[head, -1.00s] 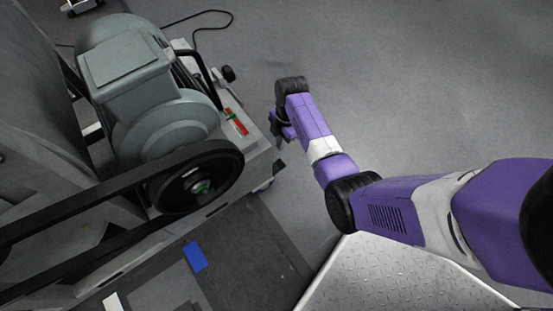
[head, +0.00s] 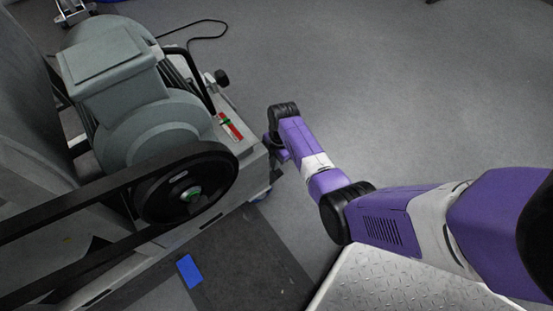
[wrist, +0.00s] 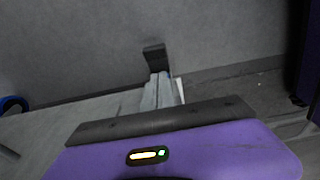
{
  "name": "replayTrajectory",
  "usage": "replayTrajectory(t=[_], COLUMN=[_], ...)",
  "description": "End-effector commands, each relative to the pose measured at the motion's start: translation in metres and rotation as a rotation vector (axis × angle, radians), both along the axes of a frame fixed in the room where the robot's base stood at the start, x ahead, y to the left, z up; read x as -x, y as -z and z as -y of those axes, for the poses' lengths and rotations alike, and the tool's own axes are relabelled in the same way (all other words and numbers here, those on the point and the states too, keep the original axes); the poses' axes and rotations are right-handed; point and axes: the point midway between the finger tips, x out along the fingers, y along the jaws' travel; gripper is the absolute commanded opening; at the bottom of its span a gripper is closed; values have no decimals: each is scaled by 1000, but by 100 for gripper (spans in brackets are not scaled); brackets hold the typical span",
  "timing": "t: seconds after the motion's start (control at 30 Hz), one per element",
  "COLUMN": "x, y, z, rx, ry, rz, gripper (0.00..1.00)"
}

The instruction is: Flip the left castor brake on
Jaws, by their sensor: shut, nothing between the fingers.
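A blue ring, perhaps a castor rim (wrist: 13,103), shows at the left edge of the wrist view, well to the left of my fingers. My gripper (head: 270,152) points down beside the frame's right corner, and its tips are partly hidden there.
A grey motor (head: 130,95) with a black belt pulley (head: 187,184) sits on the frame. A blue block (head: 189,271) lies on a dark mat. Open floor is on the right.

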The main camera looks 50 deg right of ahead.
Motion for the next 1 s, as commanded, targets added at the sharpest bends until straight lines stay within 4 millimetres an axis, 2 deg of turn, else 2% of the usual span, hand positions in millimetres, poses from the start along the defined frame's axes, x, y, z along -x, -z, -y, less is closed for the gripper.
replayTrajectory(t=[0.03, 0.07, 0.3, 0.8, 1.0], x=[0, -1, 2, 4, 6], y=[16, 21, 44, 49, 49], z=[-2, -2, 10, 13, 5], rx=[-1, 0, 0, 1, -21], ry=[0, 0, 0, 0, 0], rz=[-1, 0, 1, 1, 6], gripper=[0, 0, 0, 0, 0])
